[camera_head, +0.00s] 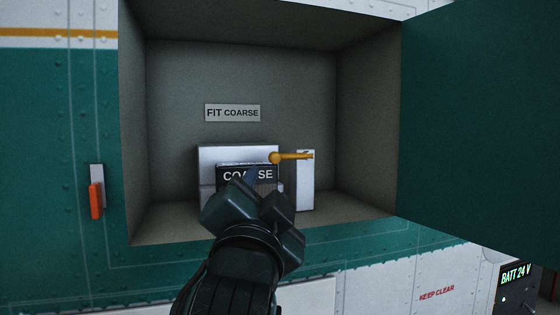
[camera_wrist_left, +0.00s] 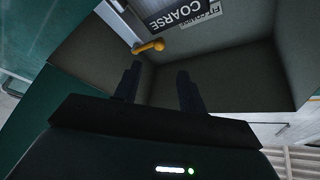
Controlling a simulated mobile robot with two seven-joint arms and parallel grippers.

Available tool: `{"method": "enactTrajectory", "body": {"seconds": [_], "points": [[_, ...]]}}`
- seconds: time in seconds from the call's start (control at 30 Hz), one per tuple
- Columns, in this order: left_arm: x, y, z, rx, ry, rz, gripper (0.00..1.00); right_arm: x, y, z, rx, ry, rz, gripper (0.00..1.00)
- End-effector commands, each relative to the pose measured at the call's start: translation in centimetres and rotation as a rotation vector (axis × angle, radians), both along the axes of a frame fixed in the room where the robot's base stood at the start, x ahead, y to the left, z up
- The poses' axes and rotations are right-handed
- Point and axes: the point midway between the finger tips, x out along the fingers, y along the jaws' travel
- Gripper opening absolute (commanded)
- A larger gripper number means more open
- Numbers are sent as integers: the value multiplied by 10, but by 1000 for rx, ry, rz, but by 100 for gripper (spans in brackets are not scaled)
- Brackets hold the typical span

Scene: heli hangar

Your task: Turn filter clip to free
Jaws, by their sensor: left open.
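The filter clip (camera_head: 292,156) is a yellow lever with a round knob, lying about level from a white post (camera_head: 306,185) leftward to the front of the filter housing (camera_head: 222,154). A dark filter labelled COARSE (camera_head: 236,172) sits in the housing, partly hidden by my gripper. My left gripper (camera_head: 262,180) is in front of the filter, below and left of the clip. In the left wrist view its fingers (camera_wrist_left: 157,72) are apart and empty, with the clip (camera_wrist_left: 150,46) beyond their tips, apart from them. My right gripper is in neither view.
The housing stands in a grey recessed bay (camera_head: 165,120) with a FIT COARSE plate (camera_head: 232,113) on its back wall. An open green door (camera_head: 480,120) bounds the right side. An orange handle (camera_head: 96,200) is outside at left, and a BATT 24 V box (camera_head: 515,285) at lower right.

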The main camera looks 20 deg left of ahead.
Motion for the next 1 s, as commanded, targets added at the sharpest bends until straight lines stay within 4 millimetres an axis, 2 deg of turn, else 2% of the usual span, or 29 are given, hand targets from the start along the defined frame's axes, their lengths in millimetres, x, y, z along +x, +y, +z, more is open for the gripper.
{"method": "enactTrajectory", "body": {"seconds": [0.3,0.5,0.7,0.97,1.0], "points": [[64,13,21,1,2,2,41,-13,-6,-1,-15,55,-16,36],[93,19,28,-1,3,0,41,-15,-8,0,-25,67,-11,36],[105,21,30,-1,1,0,41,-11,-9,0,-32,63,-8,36],[106,21,30,-2,1,0,41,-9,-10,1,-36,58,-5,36],[106,21,30,-2,1,0,38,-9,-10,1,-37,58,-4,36]]}}
